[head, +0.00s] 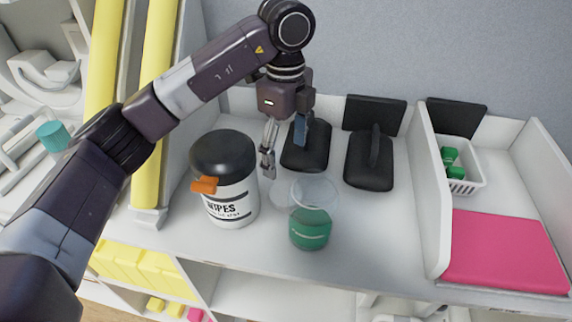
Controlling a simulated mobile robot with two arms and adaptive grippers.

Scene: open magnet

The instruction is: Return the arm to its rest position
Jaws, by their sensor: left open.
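My left arm comes in from the left, bends at the top of the head view and points its gripper down at the shelf. The left gripper (283,148) is open, with nothing seen between its fingers. It hangs above the white shelf, behind and to the right of the wipes canister (232,195) and behind a clear cup with a green base (310,225). A black pad-shaped object (305,155) stands just behind and right of the fingers. I cannot tell whether the fingers touch anything. My right gripper is not seen.
A second black pad-shaped object with a handle (370,165) stands to the right. Further right are a white basket with green items (460,170) and a pink folder (505,250) behind a divider. Yellow posts (152,100) rise at left. Grey wall lies behind.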

